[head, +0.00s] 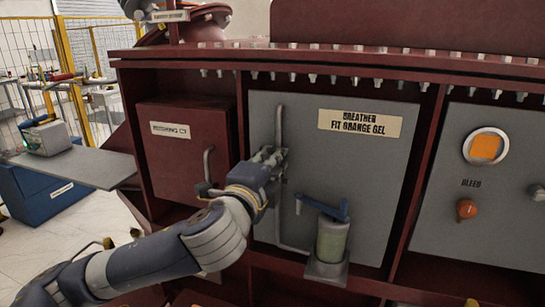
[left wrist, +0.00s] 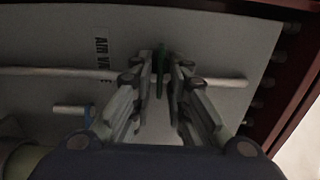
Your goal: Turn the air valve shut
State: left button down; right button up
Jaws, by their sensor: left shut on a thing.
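The air valve's green handle (left wrist: 160,62) shows in the left wrist view between my finger pads, where the pale pipe (left wrist: 205,80) runs. The handle looks upright across the pipe in that view; its exact angle is hard to tell. The partly covered air valve label (left wrist: 102,60) is on the grey panel. In the head view my left gripper (head: 268,157) is at the upright pipe (head: 279,125) and hides the handle. It is shut on the handle. My right gripper is not in view.
A greenish breather canister (head: 331,240) with a blue lever (head: 324,207) stands right of the pipe. A bushing CT door (head: 184,150) with a bar handle (head: 208,165) is at the left. An orange bleed knob (head: 466,209) and a round orange window (head: 486,147) are farther right.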

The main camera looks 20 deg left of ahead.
pick_arm(q)
jog(key=shift+f, duration=0.1)
dwell(0.3)
jog(key=c, duration=1.8)
grip_release()
